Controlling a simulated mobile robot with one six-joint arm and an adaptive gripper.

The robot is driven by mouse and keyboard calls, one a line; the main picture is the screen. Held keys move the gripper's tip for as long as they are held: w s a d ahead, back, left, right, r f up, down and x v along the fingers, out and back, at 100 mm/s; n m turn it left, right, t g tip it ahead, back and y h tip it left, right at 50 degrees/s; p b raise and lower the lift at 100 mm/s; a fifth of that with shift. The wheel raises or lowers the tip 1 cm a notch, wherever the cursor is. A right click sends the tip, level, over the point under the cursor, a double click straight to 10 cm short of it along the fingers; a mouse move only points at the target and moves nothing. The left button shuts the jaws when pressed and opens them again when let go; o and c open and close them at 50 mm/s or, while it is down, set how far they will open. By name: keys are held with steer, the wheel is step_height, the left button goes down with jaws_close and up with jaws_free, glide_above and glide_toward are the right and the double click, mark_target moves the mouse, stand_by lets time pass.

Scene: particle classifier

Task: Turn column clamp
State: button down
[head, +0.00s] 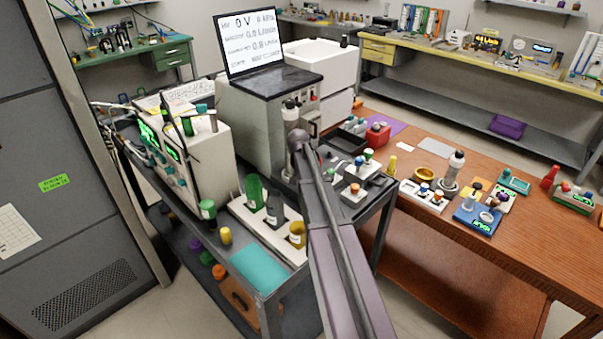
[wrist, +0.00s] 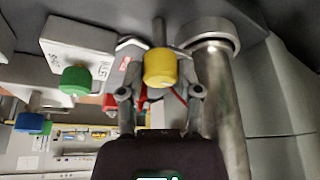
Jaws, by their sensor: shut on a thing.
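The yellow clamp knob (wrist: 160,68) sits in the upper middle of the wrist view, with a thin grey stem above it. My gripper (wrist: 160,82) is shut on this knob, one finger on each side. A metallic cylinder with a wide round end, which looks like the column (wrist: 220,110), stands just right of the gripper. My arm hides the gripper and the knob in that view.
A green knob (wrist: 75,79) on a white block and a blue knob (wrist: 30,122) lie to the left in the wrist view. In the head view a laptop (head: 250,45) stands on the grey cabinet (head: 250,130). Bottles and a small knobbed box (head: 366,178) crowd the cart.

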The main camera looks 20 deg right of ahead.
steer(key=shift+d+m, duration=0.25)
steer(key=shift+m, duration=0.25)
steer(key=shift+c, duration=1.5)
jaws_free()
steer(key=shift+w+a+r, duration=0.1)
step_height(320, 180, up, 9)
steer(key=p, duration=0.9)
steer(key=shift+r+p, duration=0.4)
steer(key=shift+p, duration=0.1)
